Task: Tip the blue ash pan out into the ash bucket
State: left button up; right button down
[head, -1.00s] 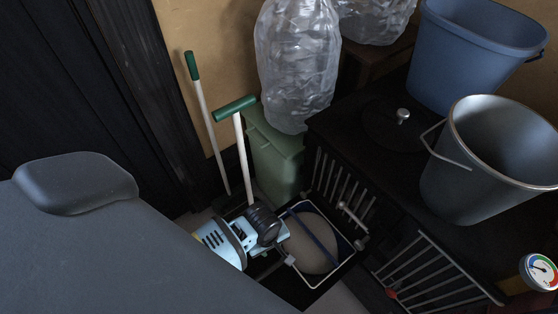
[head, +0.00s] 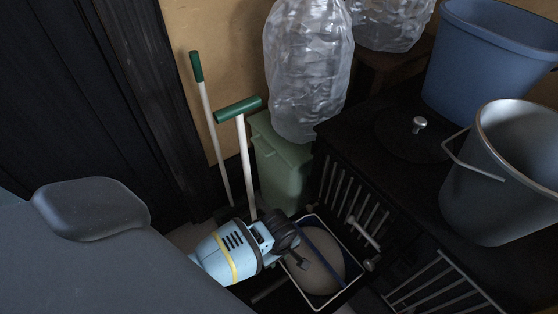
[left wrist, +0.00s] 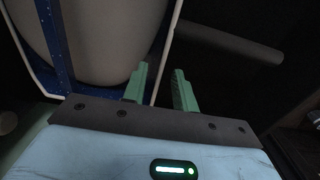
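The blue ash pan (head: 320,248) with a pale rim is low at the foot of the black stove and holds a large rounded grey-beige mound. In the left wrist view the pan (left wrist: 55,40) fills the upper left. My left gripper (left wrist: 162,88) has its two green fingers apart beside the pan's pale rim; I cannot tell whether the rim lies between them. In the head view the left gripper (head: 300,262) is at the pan's left side, its fingers mostly hidden. The grey metal ash bucket (head: 473,205), with a wire handle, stands upright on the stove. My right gripper is out of view.
A blue bin (head: 480,65) stands on the stove behind the bucket. A knobbed lid (head: 418,125) lies beside them. A green container (head: 282,175), two green-handled tools (head: 236,109) and a clear plastic sack (head: 305,75) crowd behind the pan. Stove bars (head: 345,195) rise close by.

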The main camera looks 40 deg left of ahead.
pick_arm(q)
jog(key=shift+f, duration=0.9)
grip_shut()
dwell(0.9)
dwell(0.7)
dwell(0.8)
